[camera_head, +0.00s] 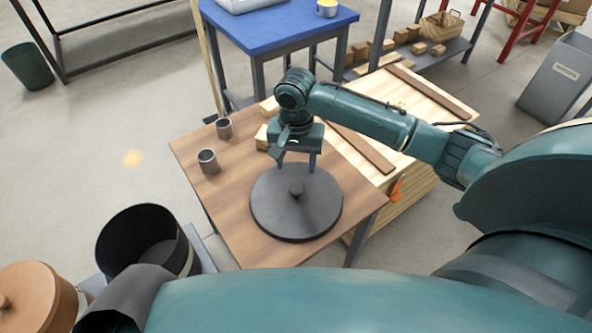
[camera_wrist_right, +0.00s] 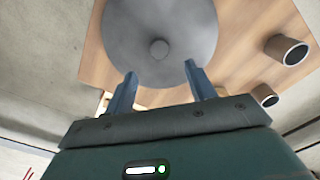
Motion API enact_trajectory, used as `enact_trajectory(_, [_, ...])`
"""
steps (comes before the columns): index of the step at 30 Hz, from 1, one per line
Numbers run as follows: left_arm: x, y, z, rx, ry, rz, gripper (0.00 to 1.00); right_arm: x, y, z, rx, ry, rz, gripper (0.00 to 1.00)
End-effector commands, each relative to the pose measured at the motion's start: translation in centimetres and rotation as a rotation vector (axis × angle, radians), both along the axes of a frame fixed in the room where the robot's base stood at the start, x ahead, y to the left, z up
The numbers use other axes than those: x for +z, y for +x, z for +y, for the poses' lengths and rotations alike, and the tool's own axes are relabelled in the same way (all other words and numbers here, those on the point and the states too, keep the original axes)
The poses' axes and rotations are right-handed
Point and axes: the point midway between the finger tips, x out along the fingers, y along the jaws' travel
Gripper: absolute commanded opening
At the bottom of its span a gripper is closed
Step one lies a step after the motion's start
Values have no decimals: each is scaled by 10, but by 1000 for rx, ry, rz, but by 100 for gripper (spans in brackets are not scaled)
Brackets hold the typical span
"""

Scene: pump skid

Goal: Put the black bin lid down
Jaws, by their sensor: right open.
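The black bin lid (camera_head: 297,215) is a round dark disc with a central knob. It lies flat on the brown wooden table (camera_head: 238,208), near its front right edge. My right gripper (camera_head: 297,165) is just behind the lid's knob, above the lid's far part, with its fingers pointing down. In the right wrist view the two fingers (camera_wrist_right: 161,85) are apart with nothing between them, and the lid (camera_wrist_right: 160,28) with its knob is beyond their tips. An open black bin (camera_head: 145,240) stands at the lower left. My left gripper does not show.
Two grey cups (camera_head: 208,161) stand at the table's left side. A lidded tan pot (camera_head: 35,295) is beside the black bin. A pale plank stack (camera_head: 400,120) adjoins the table on the right. A blue table (camera_head: 280,35) stands behind.

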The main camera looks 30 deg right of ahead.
Motion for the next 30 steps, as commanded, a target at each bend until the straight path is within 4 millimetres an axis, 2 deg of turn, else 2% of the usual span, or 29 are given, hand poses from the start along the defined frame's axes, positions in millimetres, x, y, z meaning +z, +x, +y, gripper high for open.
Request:
enact_trajectory(5, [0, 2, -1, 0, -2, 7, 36, 12, 0, 0, 0, 0, 1, 55])
enact_trajectory(11, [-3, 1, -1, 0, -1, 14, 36, 8, -3, 5, 19, 13, -6, 55])
enact_trajectory(14, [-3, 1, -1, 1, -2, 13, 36, -10, -11, 25, 96, 70, -40, 55])
enact_trajectory(18, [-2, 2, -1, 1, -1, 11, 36, -45, -35, 78, 283, 219, -173, 55])
enact_trajectory(21, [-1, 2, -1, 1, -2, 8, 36, -60, -54, 113, 409, 319, -320, 55])
enact_trajectory(25, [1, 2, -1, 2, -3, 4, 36, -65, -79, 144, 522, 389, -537, 55])
enact_trajectory(27, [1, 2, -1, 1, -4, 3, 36, -62, -91, 151, 564, 391, -659, 55])
enact_trajectory(30, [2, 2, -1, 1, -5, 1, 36, -55, -109, 150, 608, 343, -827, 55])
